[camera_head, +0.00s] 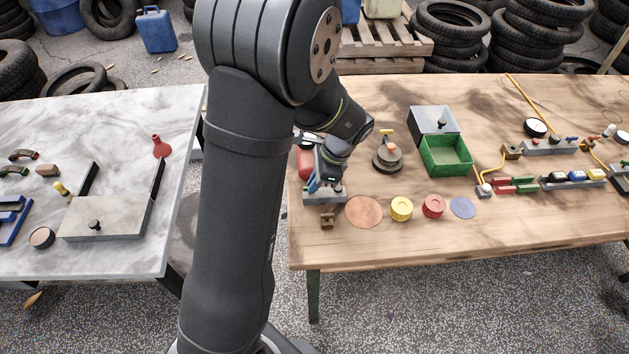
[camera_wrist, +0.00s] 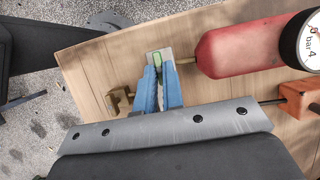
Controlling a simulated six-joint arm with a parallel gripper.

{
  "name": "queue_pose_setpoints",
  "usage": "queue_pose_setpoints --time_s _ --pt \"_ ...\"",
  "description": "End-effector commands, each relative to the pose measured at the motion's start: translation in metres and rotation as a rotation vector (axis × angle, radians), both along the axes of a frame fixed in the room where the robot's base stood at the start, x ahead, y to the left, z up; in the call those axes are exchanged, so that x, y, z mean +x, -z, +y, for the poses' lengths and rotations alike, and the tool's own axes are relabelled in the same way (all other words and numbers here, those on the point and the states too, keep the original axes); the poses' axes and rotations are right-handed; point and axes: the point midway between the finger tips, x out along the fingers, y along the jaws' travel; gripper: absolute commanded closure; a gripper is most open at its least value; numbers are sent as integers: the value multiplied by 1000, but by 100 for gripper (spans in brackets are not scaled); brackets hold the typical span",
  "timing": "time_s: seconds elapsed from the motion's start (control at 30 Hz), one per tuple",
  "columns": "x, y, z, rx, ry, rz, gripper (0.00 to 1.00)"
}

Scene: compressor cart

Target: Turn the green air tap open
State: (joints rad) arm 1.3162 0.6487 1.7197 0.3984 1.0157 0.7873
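The green air tap (camera_wrist: 157,58) shows in the wrist view as a small green handle on a pale square fitting beside the left end of the red tank (camera_wrist: 240,47). My gripper (camera_wrist: 161,72) has blue fingers, pointed down at the tap, with their tips on either side of the green handle. A narrow gap shows between the fingers; I cannot tell whether they touch the handle. In the head view my gripper (camera_head: 314,184) is at the table's left front, by the red tank (camera_head: 305,163). The tap is not clear there.
A gauge (camera_wrist: 306,42) reading bar and an orange block (camera_wrist: 299,97) lie to the right in the wrist view. A brass bracket (camera_wrist: 120,100) stands left of the fingers. A copper disc (camera_head: 364,212) and yellow cap (camera_head: 401,208) lie right of the cart.

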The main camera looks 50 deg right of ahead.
Motion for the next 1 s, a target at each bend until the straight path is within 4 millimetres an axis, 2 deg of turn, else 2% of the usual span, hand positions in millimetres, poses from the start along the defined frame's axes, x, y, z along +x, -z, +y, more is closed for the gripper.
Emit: queue_pose_setpoints --time_s 0.27,0.47,1.0 --pt "0 0 -1 0 -17 0 100" --pt "1 0 -1 0 -95 0 100" --pt "6 0 -3 1 -568 0 100"
